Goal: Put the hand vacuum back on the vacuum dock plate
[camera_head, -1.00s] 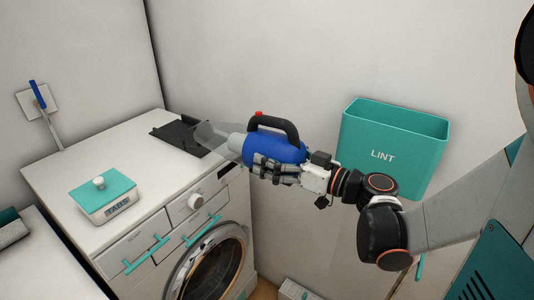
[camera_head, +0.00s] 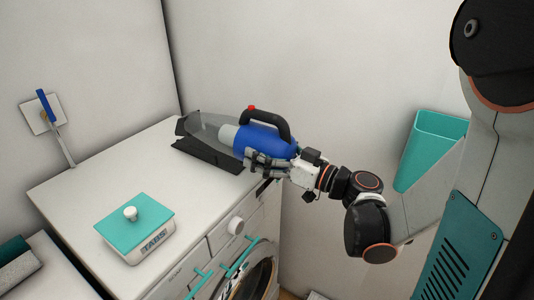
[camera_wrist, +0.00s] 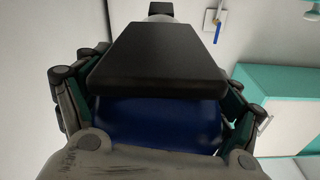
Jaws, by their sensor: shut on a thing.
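The hand vacuum (camera_head: 262,140) has a blue body, a black handle with a red button and a clear grey nozzle. My gripper (camera_head: 268,165) is shut on the blue body near its rear end. The vacuum's nozzle points to the back left, over the black vacuum dock plate (camera_head: 208,157) on the white washer top. The nozzle hides part of the plate; I cannot tell whether the two touch. In the wrist view, the vacuum's black handle (camera_wrist: 158,60) and blue body (camera_wrist: 155,122) fill the middle, with my fingers on both sides.
A TABS box (camera_head: 136,228) with a teal lid stands on the washer top (camera_head: 90,185), front left of the plate. A teal lint bin (camera_head: 432,145) is on the right wall, partly behind my arm.

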